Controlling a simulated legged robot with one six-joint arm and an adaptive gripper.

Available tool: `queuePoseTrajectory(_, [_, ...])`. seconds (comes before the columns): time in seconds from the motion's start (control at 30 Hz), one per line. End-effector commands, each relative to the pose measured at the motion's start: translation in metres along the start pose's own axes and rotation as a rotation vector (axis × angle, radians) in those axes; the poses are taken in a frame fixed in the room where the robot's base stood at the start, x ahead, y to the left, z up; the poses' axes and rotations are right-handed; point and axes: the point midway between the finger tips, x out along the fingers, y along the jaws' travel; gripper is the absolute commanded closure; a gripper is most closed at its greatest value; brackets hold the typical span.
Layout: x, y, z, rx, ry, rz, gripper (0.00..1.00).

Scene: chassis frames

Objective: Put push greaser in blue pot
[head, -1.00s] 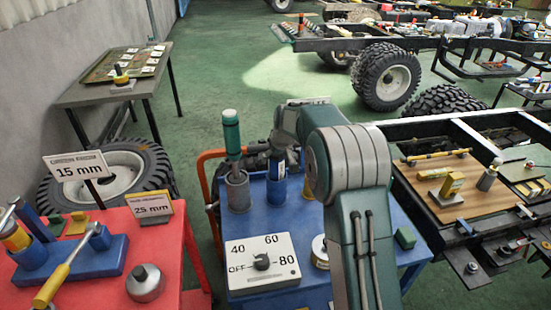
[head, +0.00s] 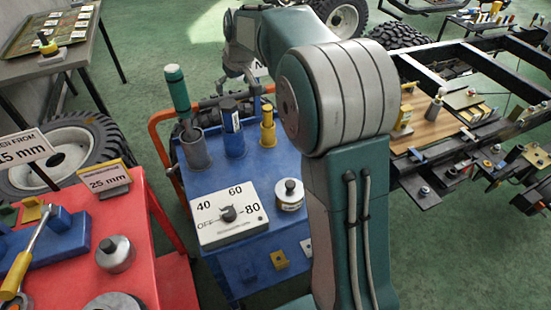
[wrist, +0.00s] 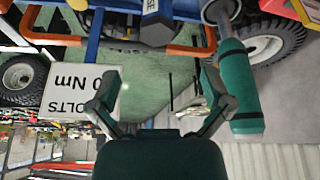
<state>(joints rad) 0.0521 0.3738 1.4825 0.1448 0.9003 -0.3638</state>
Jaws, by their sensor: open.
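A green-handled tool, apparently the push greaser (head: 177,90), leans in a grey pot (head: 196,152) at the back left of the blue table. In the wrist view its green body (wrist: 239,90) is at the right, outside my fingers. The blue pot (head: 233,143), with a white label, stands just right of the grey pot. In the wrist view the labelled blue pot (wrist: 156,30) is at the top middle. My gripper (head: 240,80) is beyond the pots, right of the green handle. It also shows in the wrist view (wrist: 160,98), open and empty.
A yellow part (head: 268,130) stands right of the blue pot. A dial box (head: 228,214) and a round metal weight (head: 290,195) sit nearer on the blue table (head: 215,180). A red table (head: 140,240) is at left. An orange rail (head: 158,140) runs along the table's left side.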

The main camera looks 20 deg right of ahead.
Motion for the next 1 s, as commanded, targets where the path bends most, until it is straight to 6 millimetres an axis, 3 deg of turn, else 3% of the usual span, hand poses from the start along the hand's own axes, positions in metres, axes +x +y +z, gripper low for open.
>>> queuePoseTrajectory(0.03, [-0.02, -0.006, 0.01, 0.006, 0.01, 0.006, 0.0])
queuePoseTrajectory(0.2, [-0.072, -0.025, 0.054, 0.044, 0.021, 0.026, 0.0])
queuePoseTrajectory(0.5, [-0.133, -0.058, 0.15, 0.112, 0.043, 0.058, 0.0])
queuePoseTrajectory(0.8, [-0.156, -0.085, 0.258, 0.18, 0.072, 0.089, 0.0])
queuePoseTrajectory(1.0, [-0.152, -0.095, 0.308, 0.213, 0.085, 0.102, 0.0])
